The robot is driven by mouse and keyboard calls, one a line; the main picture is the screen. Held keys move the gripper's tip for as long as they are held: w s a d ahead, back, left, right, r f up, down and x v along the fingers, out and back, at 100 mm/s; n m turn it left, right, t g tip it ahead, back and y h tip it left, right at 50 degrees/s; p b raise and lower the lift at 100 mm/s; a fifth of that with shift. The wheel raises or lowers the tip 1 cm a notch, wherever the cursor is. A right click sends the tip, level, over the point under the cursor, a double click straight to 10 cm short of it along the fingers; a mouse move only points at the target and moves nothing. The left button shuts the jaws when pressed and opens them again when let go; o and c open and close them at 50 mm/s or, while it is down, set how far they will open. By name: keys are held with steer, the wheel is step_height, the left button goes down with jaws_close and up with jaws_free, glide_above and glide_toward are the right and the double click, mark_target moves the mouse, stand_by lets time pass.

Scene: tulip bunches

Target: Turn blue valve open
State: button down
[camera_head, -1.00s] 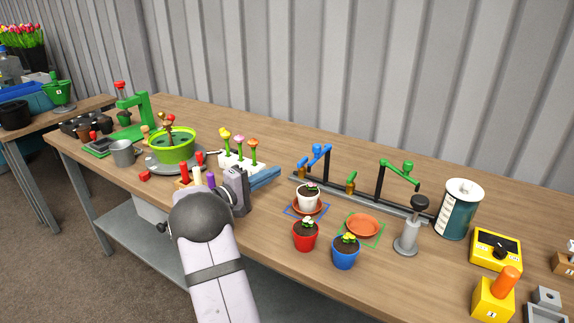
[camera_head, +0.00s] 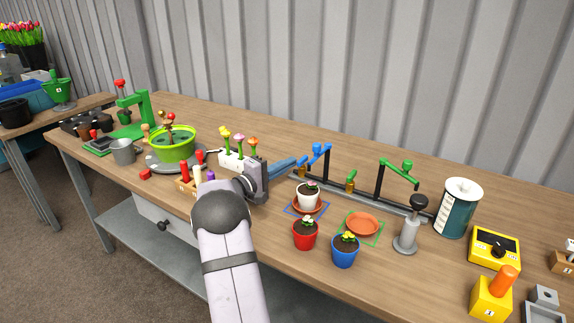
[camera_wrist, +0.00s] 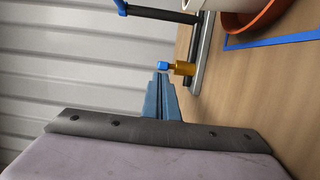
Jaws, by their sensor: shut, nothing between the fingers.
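The blue valve is a brass body (camera_wrist: 184,68) with a small blue handle (camera_wrist: 163,65) in the wrist view. In the head view its brass part (camera_head: 303,171) stands at the left end of a grey rail, by a blue spout arm (camera_head: 318,151). My gripper (camera_head: 294,161) is shut and empty, its blue fingers pointing right at the valve. In the wrist view the fingertips (camera_wrist: 159,76) appear just short of the blue handle; I cannot tell whether they touch. The fingers partly hide the valve's surroundings in the head view.
A second brass valve (camera_head: 351,181) and a green spout (camera_head: 398,171) stand farther along the grey rail (camera_head: 385,205). A white pot (camera_head: 308,196) on a saucer sits in front of the rail. A white tulip holder (camera_head: 236,161) is left of my gripper.

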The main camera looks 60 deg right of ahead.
steer(key=shift+s+a+f+b, duration=0.2)
steer(key=shift+s+b, duration=0.15)
steer(key=shift+b, duration=1)
steer(key=b, duration=0.2)
steer(key=s+b, duration=0.1)
steer(key=shift+a+f+b, duration=0.15)
steer(key=shift+f+b, duration=0.05)
steer(key=shift+b, duration=0.15)
steer(key=s+b, duration=0.2)
steer(key=b, duration=0.6)
steer(key=shift+s, duration=0.25)
steer(key=shift+s+b, duration=0.25)
steer(key=shift+b, duration=0.75)
steer(key=t+b, duration=0.1)
steer(key=n+t+b, duration=0.1)
steer(key=shift+s+r+n+t+h, duration=0.1)
steer(key=shift+s+n+t+h, duration=0.2)
steer(key=shift+s, duration=0.05)
steer(key=shift+s+d+b, duration=0.1)
steer(key=shift+d+b, duration=0.15)
steer(key=shift+b, duration=0.9)
steer(key=shift+s+d+r+b, duration=0.2)
steer(key=shift+s+r+b, duration=0.1)
steer(key=shift+b, duration=0.35)
steer(key=shift+a, duration=0.1)
